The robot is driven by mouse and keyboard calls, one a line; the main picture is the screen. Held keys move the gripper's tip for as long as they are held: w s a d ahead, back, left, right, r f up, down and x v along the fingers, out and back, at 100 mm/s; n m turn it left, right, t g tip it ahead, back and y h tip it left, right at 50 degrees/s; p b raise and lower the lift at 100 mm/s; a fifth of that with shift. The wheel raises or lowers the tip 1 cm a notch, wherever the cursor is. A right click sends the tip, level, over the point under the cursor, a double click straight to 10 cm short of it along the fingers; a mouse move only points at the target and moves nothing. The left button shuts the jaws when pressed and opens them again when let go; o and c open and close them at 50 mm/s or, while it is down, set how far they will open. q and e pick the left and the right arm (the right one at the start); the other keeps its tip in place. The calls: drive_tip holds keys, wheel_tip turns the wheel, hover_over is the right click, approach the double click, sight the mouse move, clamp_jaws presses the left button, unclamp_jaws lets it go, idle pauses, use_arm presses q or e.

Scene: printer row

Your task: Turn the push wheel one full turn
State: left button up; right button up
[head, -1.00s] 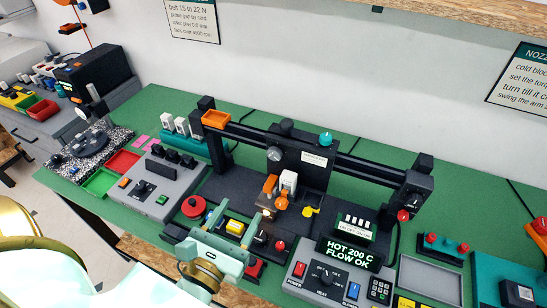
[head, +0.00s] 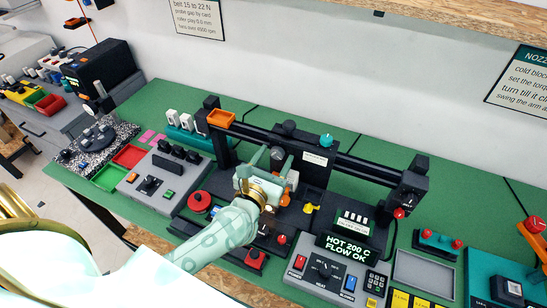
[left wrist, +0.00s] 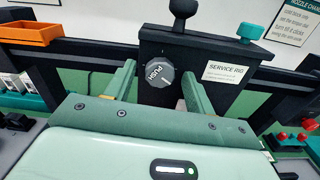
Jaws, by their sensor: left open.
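The push wheel (left wrist: 158,74) is a grey knob with the word PUSH and a white line, on the front of the black service rig block (left wrist: 208,52). In the left wrist view it shows between the two fingers of my left gripper (left wrist: 160,78), which is open, with a finger to each side. I cannot tell whether the fingers touch it. In the head view my left gripper (head: 263,158) is in front of the block (head: 308,150) and hides most of the wheel. My right gripper is not in view.
An orange tray (head: 221,118) sits at the rail's left end. A teal knob (head: 326,140) and a black knob (left wrist: 183,12) stand on top of the block. A yellow lever (head: 311,208) and the control box (head: 325,274) are at the lower right.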

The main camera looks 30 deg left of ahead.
use_arm(q)
drive_tip(key=c, duration=1)
drive_tip(key=shift+o, duration=0.2)
drive_tip(key=m+p, duration=0.4)
drive_tip(key=m, duration=0.1)
drive_tip(key=shift+r, duration=0.2)
drive_tip(key=m+p, duration=0.4)
drive_tip(key=m, duration=0.2)
drive_tip(key=shift+m, duration=0.3)
drive_tip(key=m+p, duration=0.3)
drive_tip(key=m, duration=0.3)
drive_tip(key=shift+f+p, duration=0.1)
drive_tip(key=shift+p, duration=0.3)
drive_tip(key=shift+s+f+m+p, duration=0.1)
drive_tip(key=shift+m+p, duration=0.9)
drive_tip(key=shift+m, duration=1.7)
